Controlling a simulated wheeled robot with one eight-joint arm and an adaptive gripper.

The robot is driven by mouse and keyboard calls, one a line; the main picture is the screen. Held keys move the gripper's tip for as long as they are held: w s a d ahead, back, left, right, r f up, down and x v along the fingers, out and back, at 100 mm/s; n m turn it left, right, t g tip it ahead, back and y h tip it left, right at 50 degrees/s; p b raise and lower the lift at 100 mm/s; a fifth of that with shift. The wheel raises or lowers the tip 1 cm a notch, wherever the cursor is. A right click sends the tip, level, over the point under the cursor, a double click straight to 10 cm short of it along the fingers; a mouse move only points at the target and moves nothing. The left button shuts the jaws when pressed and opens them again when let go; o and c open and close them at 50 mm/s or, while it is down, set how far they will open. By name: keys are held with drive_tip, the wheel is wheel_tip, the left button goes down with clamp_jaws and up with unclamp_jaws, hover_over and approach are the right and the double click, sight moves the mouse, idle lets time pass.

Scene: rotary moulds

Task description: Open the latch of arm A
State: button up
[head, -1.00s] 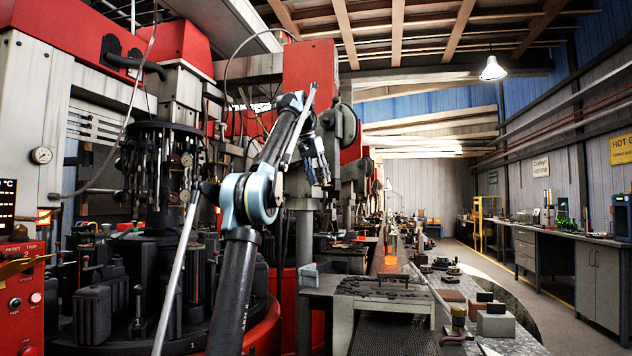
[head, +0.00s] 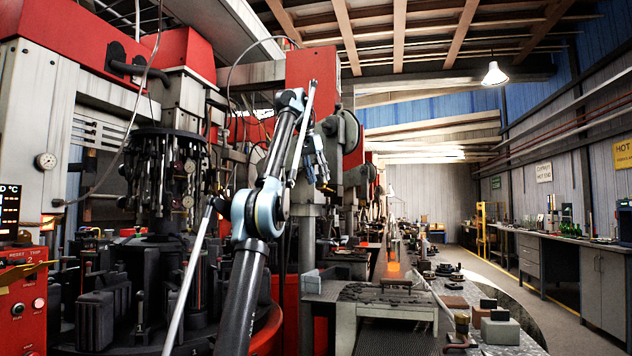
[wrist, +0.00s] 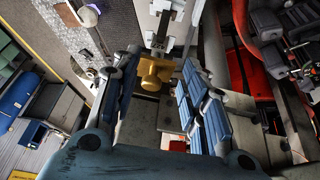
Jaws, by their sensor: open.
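My gripper (head: 321,172) is raised in front of the red and grey machine in the head view, small and seen from the side. In the wrist view my gripper (wrist: 155,88) shows two blue-padded fingers spread apart, with nothing held between them. A brass-coloured block (wrist: 153,74) appears in the gap, beyond the fingers; I cannot tell its distance. The rotary mould machine (head: 105,262) with dark moulds fills the left of the head view. I cannot make out arm A or its latch with certainty in either view.
A metal bench (head: 340,312) with dark tools stands right of my arm. A control panel (head: 22,300) is at the far left. A red frame (wrist: 262,85) and dark machine parts lie right of the fingers in the wrist view. The right aisle floor is clear.

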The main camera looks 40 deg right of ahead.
drive_tip(key=s+a, duration=0.2)
drive_tip(key=a, duration=0.9)
drive_tip(key=shift+s, duration=0.15)
drive_tip(key=shift+a+f, duration=0.1)
idle(0.6)
drive_tip(key=s+a+f+n+t+y, duration=0.15)
drive_tip(key=a+f+n, duration=0.55)
drive_tip(key=a+f, duration=1.8)
drive_tip(key=s+a+f+n+y, duration=0.1)
drive_tip(key=s+a+f, duration=0.4)
drive_tip(key=f, duration=0.7)
drive_tip(key=s+a+f+n+y, duration=0.1)
drive_tip(key=s+a+f+n, duration=0.3)
drive_tip(key=f, duration=0.9)
drive_tip(key=s+a+f+n+y, duration=0.1)
drive_tip(key=s+a+f+n, duration=0.1)
drive_tip(key=s+a+f, duration=0.6)
wheel_tip(320, 180, down, 5)
drive_tip(key=shift+s+n, duration=0.3)
drive_tip(key=shift+s, duration=0.7)
drive_tip(key=shift+w, duration=0.1)
